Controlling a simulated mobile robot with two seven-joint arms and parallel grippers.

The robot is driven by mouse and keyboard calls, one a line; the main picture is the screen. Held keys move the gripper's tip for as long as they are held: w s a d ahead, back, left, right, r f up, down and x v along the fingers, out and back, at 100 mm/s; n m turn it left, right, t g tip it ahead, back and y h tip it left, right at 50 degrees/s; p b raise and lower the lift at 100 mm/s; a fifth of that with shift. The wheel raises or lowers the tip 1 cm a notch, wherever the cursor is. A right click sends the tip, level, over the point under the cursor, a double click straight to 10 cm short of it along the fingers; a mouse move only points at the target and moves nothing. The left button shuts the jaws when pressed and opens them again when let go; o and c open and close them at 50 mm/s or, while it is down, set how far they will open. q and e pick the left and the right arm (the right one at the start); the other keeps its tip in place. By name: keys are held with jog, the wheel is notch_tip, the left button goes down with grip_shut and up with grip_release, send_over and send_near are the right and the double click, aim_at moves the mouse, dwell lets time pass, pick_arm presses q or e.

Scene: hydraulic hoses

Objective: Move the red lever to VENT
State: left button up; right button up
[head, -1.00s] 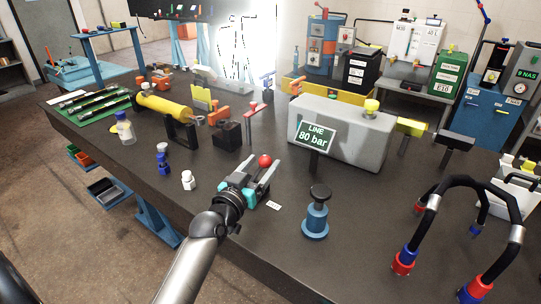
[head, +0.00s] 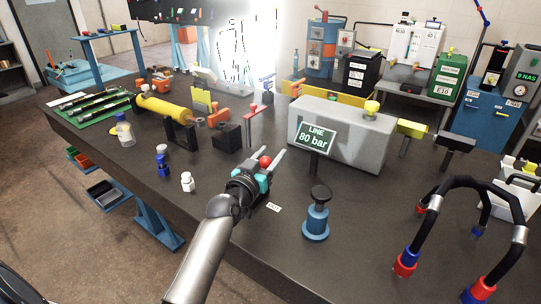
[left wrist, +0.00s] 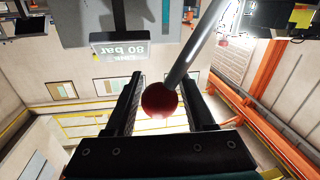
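The red lever's ball knob (head: 265,161) shows near the middle of the bench, in front of the grey LINE 80 bar block. In the left wrist view the red knob (left wrist: 159,100) sits between the two dark fingers, with its grey rod (left wrist: 194,47) running up and right. My left gripper (head: 266,154) is open around the knob, with visible gaps beside it. The lever's base is hidden behind the gripper. A small white label (head: 273,208) lies just right of the gripper; its lettering is too small to read surely. My right gripper is not in view.
The LINE 80 bar sign (head: 315,137) stands behind and right of the gripper. A blue post with a black knob (head: 317,216) stands to the right. White (head: 187,182) and blue (head: 163,166) fittings stand left. Looped black hoses (head: 470,184) are at the far right.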

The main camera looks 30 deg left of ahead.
pick_arm(q)
grip_shut()
dwell(1.1)
